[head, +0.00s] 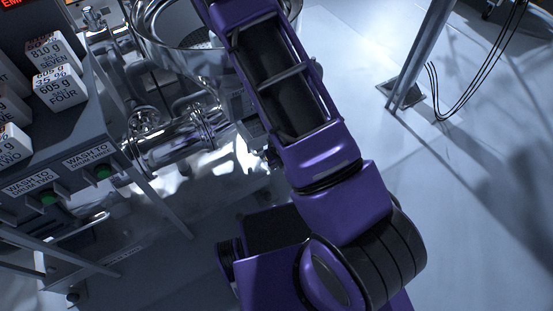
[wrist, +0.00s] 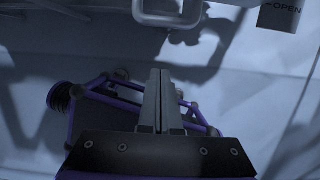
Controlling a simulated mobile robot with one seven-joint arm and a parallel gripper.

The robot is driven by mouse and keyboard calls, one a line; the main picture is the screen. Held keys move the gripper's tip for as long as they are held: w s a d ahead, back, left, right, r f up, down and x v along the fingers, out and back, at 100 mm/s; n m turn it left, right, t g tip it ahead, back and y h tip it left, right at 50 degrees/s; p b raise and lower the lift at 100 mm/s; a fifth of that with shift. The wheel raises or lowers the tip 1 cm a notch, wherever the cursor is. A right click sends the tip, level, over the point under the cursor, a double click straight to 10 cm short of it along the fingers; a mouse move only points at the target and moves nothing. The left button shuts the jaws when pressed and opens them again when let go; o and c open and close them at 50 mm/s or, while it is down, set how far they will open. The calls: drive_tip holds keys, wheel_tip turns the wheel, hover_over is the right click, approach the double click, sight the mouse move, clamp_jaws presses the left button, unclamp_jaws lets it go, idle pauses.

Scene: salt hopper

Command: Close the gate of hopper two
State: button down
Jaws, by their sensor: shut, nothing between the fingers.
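In the wrist view, my gripper (wrist: 160,78) is shut and empty, its two fingers side by side. Just beyond the fingertips, at the top edge, is a pale squared handle-like loop (wrist: 168,17), partly cut off. The fingers appear apart from it. A dark tag reading "OPEN" (wrist: 281,16) is at the top right. I cannot tell which hopper the loop belongs to. In the head view, a shiny metal vessel (head: 172,34) stands at the top, partly behind my purple arm. My gripper is hidden there, and no gate of hopper two can be made out.
At left in the head view, a grey bench (head: 75,130) holds several white weight blocks (head: 57,88) and green buttons (head: 47,198) labelled as wash to drums. Shiny pipework (head: 175,140) runs beside it. A metal post (head: 420,55) and black cables stand at right. Floor at right is mostly clear.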

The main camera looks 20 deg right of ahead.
sight(255, 135)
drive_tip(key=shift+w+a+p, duration=0.2)
drive_tip(key=shift+w+a, duration=0.1)
drive_tip(key=shift+w, duration=0.7)
drive_tip(key=shift+w+a+p, duration=0.15)
drive_tip(key=shift+w+a, duration=0.1)
drive_tip(key=shift+w, duration=0.75)
drive_tip(key=w, duration=0.3)
drive_tip(key=w+a, duration=0.1)
drive_tip(key=w, duration=0.1)
drive_tip(key=w+a+p, duration=0.1)
drive_tip(key=w, duration=0.2)
drive_tip(key=shift+w+a+r, duration=0.1)
drive_tip(key=shift+w+a, duration=0.05)
drive_tip(key=shift+w, duration=0.15)
drive_tip(key=shift+s, duration=0.1)
